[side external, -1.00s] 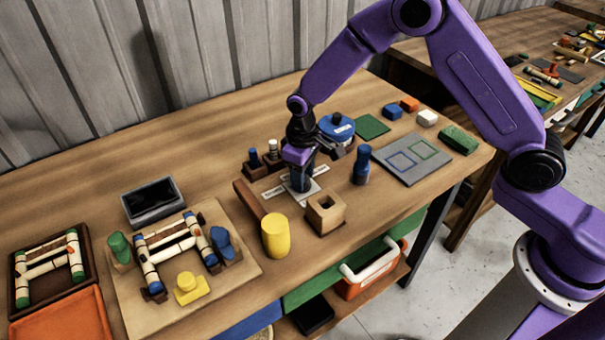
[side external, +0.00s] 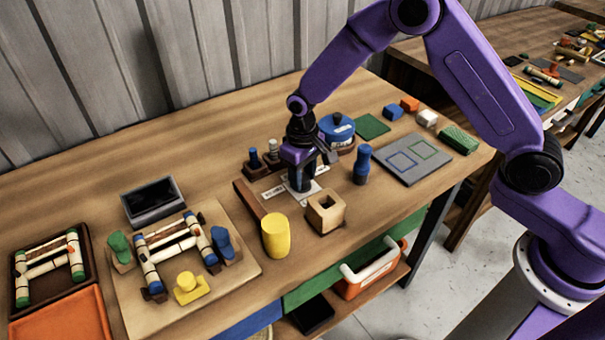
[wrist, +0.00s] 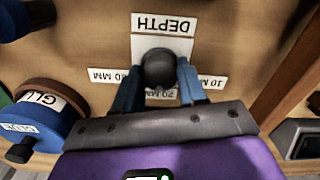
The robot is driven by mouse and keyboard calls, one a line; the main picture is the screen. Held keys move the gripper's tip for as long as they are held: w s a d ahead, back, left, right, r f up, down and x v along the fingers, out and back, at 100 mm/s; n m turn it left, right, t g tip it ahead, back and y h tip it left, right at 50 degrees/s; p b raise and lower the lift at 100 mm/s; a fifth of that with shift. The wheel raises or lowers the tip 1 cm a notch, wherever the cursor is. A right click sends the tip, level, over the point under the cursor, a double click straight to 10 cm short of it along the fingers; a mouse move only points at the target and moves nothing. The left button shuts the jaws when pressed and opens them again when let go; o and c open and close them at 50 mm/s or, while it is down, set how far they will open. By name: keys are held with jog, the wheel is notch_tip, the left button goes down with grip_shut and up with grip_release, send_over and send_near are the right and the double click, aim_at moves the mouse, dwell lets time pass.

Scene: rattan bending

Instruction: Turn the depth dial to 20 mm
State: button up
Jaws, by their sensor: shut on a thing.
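The depth dial (wrist: 158,66) has a dark round knob. My gripper (wrist: 157,80) is shut on it, with one blue finger on each side. In the wrist view the labels read upside down: DEPTH (wrist: 163,24) above the knob, 10 MM (wrist: 209,84) to the right, 20 MM (wrist: 160,95) below and partly hidden by the gripper, and 30 MM (wrist: 115,74) to the left. I cannot make out a pointer on the knob. In the side view my gripper (side external: 301,184) points down over the white dial labels (side external: 321,186) and hides most of the dial.
A blue glue pot (side external: 337,127) stands behind my gripper, and a blue bottle-shaped piece (side external: 362,165) to its right. A wooden block with a square hole (side external: 326,212) and a yellow cylinder (side external: 275,236) stand in front. A brown rail (side external: 249,201) lies to the left.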

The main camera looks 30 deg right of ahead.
aim_at(305, 181)
jog(key=o, duration=1.1)
jog(key=shift+c, duration=0.2)
jog(key=shift+r, duration=0.1)
notch_tip(305, 181, up, 17)
jog(key=shift+r, duration=0.15)
jog(key=s+d+n, duration=0.3)
jog(key=s+d, duration=0.2)
jog(key=s, duration=0.5)
jog(key=s+d+n, duration=0.3)
jog(key=s+d, duration=0.1)
jog(key=s, duration=0.7)
jog(key=s+d+n, duration=0.3)
jog(key=s+d, duration=0.2)
jog(key=s, duration=0.6)
jog(key=shift+s+d+f+n, duration=0.25)
jog(key=shift+d+f+n, duration=0.05)
jog(key=shift+d+f, duration=0.05)
